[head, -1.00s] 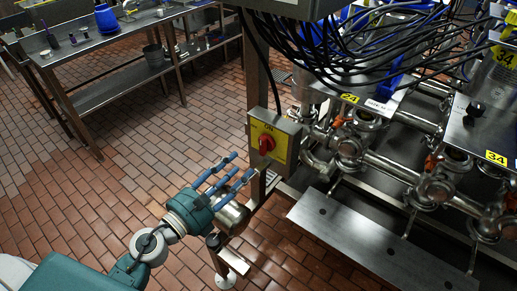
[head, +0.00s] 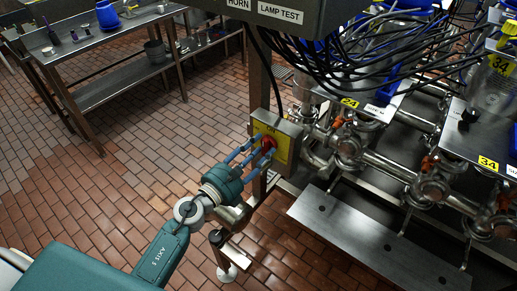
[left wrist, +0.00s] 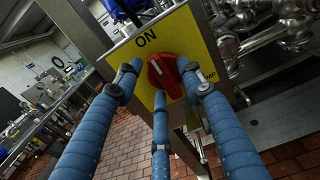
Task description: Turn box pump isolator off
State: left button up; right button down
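The box pump isolator is a grey box with a yellow plate (head: 281,150) on a metal post. Its red knob (head: 268,145) is partly behind my fingers in the head view. In the left wrist view the red knob (left wrist: 166,72) shows clearly, its white mark on the upper left, toward the word ON on the yellow plate (left wrist: 186,35). My left gripper (head: 256,151) is at the knob, its three blue fingers apart. In the left wrist view these fingers (left wrist: 160,82) stand left, below and right of the knob; I cannot tell whether they touch it. My right gripper is not in view.
A grey panel (head: 285,18) with HORN and LAMP TEST labels hangs above the isolator. Pipes and valves (head: 350,148) and black cables are to the right. A steel plate (head: 365,240) lies low at right. A steel table (head: 110,60) stands at back left, with open tiled floor before it.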

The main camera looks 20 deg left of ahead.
pick_arm(q)
grip_shut()
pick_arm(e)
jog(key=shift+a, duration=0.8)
pick_arm(q)
jog(key=shift+n, duration=0.4)
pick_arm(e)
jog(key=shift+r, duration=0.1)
pick_arm(q)
jog(key=n, duration=0.2)
jog(key=shift+a+f+n+p, duration=0.1)
jog(key=shift+n+p, duration=0.3)
jog(key=n, duration=0.4)
jog(key=shift+f+p, duration=0.2)
jog(key=shift+p, duration=0.15)
jog(key=n+p, duration=0.1)
jog(key=n, duration=0.5)
jog(key=shift+f, duration=0.2)
jog(key=shift+f+n+p, duration=0.2)
jog(key=shift+n+p, duration=0.15)
jog(key=shift+n, duration=1.85)
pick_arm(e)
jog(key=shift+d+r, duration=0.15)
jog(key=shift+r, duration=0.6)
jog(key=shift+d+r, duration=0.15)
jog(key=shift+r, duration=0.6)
